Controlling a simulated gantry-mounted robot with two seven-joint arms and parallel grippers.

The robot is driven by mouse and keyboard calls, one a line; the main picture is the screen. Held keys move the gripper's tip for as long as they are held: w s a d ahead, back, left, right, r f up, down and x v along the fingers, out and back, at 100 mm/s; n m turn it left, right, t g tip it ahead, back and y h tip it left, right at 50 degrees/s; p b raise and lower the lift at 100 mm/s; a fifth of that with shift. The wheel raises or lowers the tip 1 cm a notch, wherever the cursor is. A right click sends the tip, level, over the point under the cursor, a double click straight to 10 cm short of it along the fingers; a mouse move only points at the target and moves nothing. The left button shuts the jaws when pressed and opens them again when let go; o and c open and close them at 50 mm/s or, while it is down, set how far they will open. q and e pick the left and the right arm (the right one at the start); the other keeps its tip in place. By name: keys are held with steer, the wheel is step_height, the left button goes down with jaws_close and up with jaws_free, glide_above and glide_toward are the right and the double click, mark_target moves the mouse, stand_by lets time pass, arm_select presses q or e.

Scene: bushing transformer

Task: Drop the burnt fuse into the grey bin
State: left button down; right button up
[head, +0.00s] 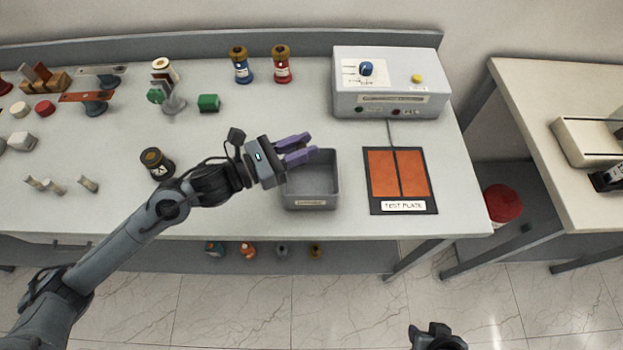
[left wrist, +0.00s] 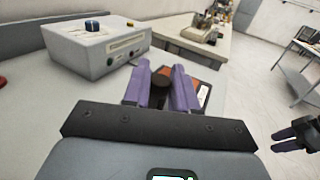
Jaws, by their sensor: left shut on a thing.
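My left gripper (head: 297,150) is over the back part of the grey bin (head: 289,196), its purple fingers pointing right. In the left wrist view the fingers (left wrist: 161,88) are shut on a small dark cylinder with a brown round end, which I take to be the burnt fuse (left wrist: 161,78). In the head view the fuse is hidden by the fingers. The bin is open-topped, with a label on its front, and its visible floor looks empty. Part of my right gripper (head: 437,338) shows at the bottom edge; its opening is unclear.
The test plate (head: 399,178) lies right of the bin, with the grey control box (head: 390,85) behind it. A dark jar (head: 157,163), small pale cylinders (head: 88,184) and a green block (head: 208,103) stand to the left. Blue and red bottles (head: 281,65) stand at the back.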

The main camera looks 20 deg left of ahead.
arm_select(q)
steer(key=c, duration=0.8)
jaws_free()
steer(key=shift+a, duration=0.1)
steer(key=shift+v, duration=5.25)
steer(key=shift+s, duration=0.15)
